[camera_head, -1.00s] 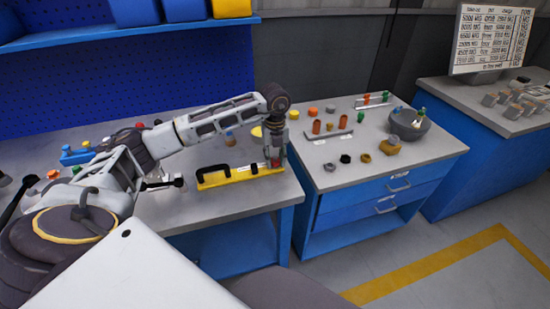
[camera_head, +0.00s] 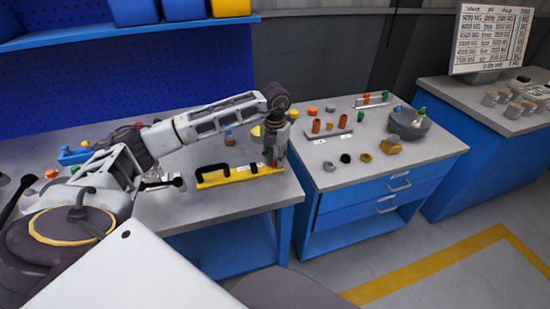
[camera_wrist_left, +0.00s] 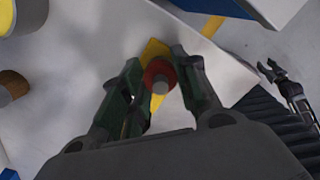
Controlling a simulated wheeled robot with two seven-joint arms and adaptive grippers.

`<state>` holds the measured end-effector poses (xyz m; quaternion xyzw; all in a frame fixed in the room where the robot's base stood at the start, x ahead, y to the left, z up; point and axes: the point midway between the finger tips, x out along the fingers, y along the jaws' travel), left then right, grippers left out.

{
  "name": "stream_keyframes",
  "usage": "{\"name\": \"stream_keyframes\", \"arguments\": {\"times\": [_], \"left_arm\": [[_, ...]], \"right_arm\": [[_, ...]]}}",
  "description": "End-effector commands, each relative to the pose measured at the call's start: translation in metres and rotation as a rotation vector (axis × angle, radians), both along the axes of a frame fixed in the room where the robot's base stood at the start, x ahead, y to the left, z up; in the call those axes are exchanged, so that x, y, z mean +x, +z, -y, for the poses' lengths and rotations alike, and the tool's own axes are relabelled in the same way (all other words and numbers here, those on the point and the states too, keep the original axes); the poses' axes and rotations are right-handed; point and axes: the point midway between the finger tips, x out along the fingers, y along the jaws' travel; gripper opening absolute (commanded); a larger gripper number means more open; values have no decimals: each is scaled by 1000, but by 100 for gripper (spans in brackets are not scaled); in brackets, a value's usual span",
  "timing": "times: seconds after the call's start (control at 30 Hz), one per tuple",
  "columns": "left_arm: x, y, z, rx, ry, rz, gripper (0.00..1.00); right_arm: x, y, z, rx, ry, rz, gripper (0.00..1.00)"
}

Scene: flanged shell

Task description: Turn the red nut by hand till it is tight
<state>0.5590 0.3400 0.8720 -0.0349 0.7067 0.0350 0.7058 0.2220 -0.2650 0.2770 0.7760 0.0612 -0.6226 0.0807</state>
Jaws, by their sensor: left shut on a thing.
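The red nut (camera_wrist_left: 158,72) sits at the right end of the yellow block (camera_head: 238,175), around a grey round stud end seen from above in the left wrist view. The block has a black handle and lies on the left bench. My left gripper (camera_head: 273,161) points down over that end. In the left wrist view its two dark green fingers (camera_wrist_left: 160,80) stand on either side of the nut, shut on it. In the head view the gripper mostly hides the nut. My right gripper (camera_wrist_left: 271,69) shows at the right of the wrist view, away from the nut, its fingers apart.
The right bench (camera_head: 345,178) holds a grey bowl (camera_head: 408,124), orange cylinders on a stand (camera_head: 327,134) and several loose nuts. A gap separates the benches. More small coloured parts lie behind my left arm. The bench front right of the block is bare.

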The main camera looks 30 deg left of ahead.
Motion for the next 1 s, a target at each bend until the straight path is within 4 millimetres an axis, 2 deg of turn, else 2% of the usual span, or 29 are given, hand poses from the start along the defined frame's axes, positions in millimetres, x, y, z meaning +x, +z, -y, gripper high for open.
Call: {"name": "stream_keyframes", "arguments": {"times": [0.8,1.0], "left_arm": [[0,1,1,0,-657,2,7],[0,1,1,0,-751,2,7]], "right_arm": [[27,10,-16,17,-5,20,48],[31,15,-18,19,-5,19,48]]}}
